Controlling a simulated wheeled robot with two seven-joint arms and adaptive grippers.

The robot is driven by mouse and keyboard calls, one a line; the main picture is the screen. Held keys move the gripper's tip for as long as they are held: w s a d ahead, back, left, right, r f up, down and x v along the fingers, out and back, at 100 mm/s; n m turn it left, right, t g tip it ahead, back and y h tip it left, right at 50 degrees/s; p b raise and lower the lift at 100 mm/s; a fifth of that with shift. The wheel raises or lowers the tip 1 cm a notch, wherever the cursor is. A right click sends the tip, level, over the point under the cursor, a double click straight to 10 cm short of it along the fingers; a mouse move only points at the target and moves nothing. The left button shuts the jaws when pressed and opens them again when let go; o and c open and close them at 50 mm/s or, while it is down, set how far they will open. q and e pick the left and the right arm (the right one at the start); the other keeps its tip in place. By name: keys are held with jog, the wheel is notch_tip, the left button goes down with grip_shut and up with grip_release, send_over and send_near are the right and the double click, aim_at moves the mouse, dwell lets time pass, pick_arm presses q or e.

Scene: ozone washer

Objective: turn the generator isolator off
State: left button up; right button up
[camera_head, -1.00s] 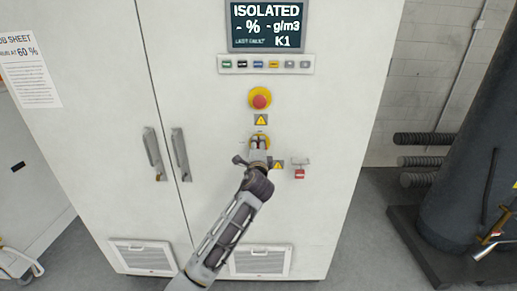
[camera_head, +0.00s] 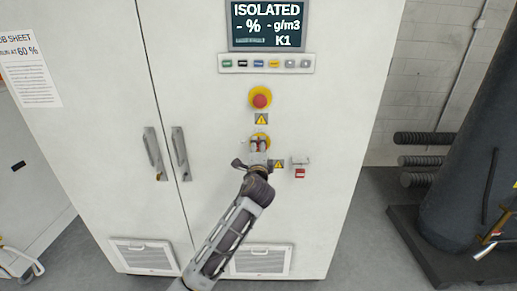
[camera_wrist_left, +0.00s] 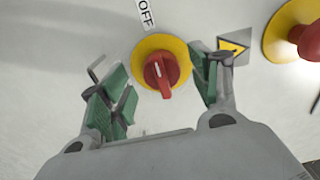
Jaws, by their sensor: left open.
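The isolator is a red rotary handle (camera_wrist_left: 161,73) on a yellow round plate, with an OFF label (camera_wrist_left: 146,13) beside it in the left wrist view. In the head view its yellow plate (camera_head: 260,138) shows on the cabinet front below the red mushroom button, mostly covered by my gripper. My left gripper (camera_wrist_left: 160,90) is open, its green-padded fingers on either side of the handle and apart from it. It also shows in the head view (camera_head: 259,146). The display (camera_head: 266,24) on the cabinet reads ISOLATED. My right gripper is not in view.
A red emergency button (camera_head: 260,98) on a yellow plate sits above the isolator. A small red padlock-like tag (camera_head: 300,173) hangs to its right. Cabinet door handles (camera_head: 181,153) stand out to the left. A dark cylinder (camera_head: 465,190) stands at the right.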

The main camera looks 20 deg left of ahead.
pick_arm(q)
jog(key=v, duration=0.9)
jog(key=shift+s, duration=0.35)
jog(key=shift+d, duration=0.1)
